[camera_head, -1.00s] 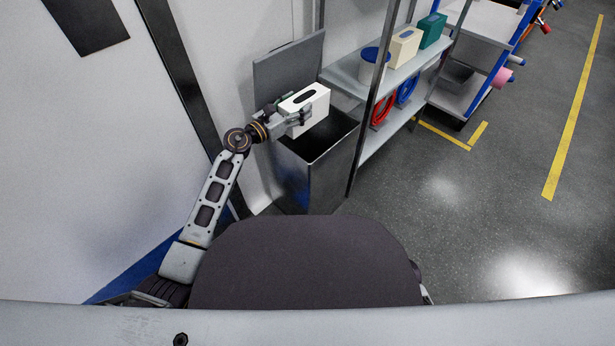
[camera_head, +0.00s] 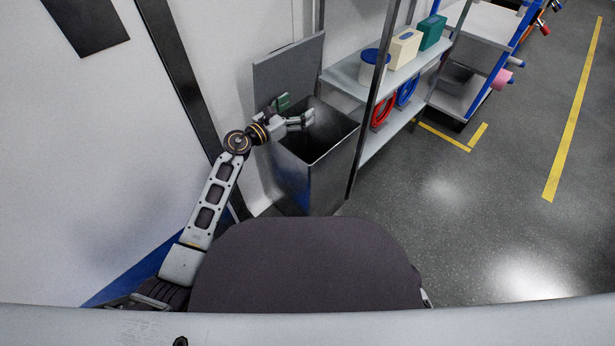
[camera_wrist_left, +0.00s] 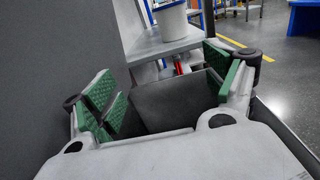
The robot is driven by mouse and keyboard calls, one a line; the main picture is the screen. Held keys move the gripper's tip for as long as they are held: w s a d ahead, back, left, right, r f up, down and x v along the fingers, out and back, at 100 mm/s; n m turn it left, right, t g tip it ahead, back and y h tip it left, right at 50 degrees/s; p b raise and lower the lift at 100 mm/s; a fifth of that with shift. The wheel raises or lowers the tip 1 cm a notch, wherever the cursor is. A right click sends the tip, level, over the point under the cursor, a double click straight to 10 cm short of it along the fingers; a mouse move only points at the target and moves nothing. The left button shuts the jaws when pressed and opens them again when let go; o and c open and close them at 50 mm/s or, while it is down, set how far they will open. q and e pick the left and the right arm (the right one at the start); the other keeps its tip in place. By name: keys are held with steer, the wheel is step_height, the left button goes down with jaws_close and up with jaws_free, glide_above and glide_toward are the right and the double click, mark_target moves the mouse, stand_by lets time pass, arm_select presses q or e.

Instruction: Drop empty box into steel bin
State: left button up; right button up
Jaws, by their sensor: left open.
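The steel bin (camera_head: 335,172) stands on the floor against the wall, with its grey lid (camera_head: 290,68) raised behind it. My left gripper (camera_head: 297,109) is over the bin's mouth with its fingers spread and nothing between them. In the left wrist view the gripper (camera_wrist_left: 168,90) shows its green finger pads wide apart, with the bin's dark inside (camera_wrist_left: 175,102) between them. The white empty box is not visible in either current view, and the bottom of the bin is hidden in the head view. My right gripper is not in view.
A grey shelf (camera_head: 346,77) stands right of the bin, its dark post close to the bin's edge. It holds a white tub with a blue lid (camera_head: 372,72), a cream box (camera_head: 404,49) and a green box (camera_head: 432,31). Floor is open at right.

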arm_select(q)
steer(key=v, duration=1.2)
stand_by(0.3)
steer(key=shift+r, duration=0.1)
stand_by(0.8)
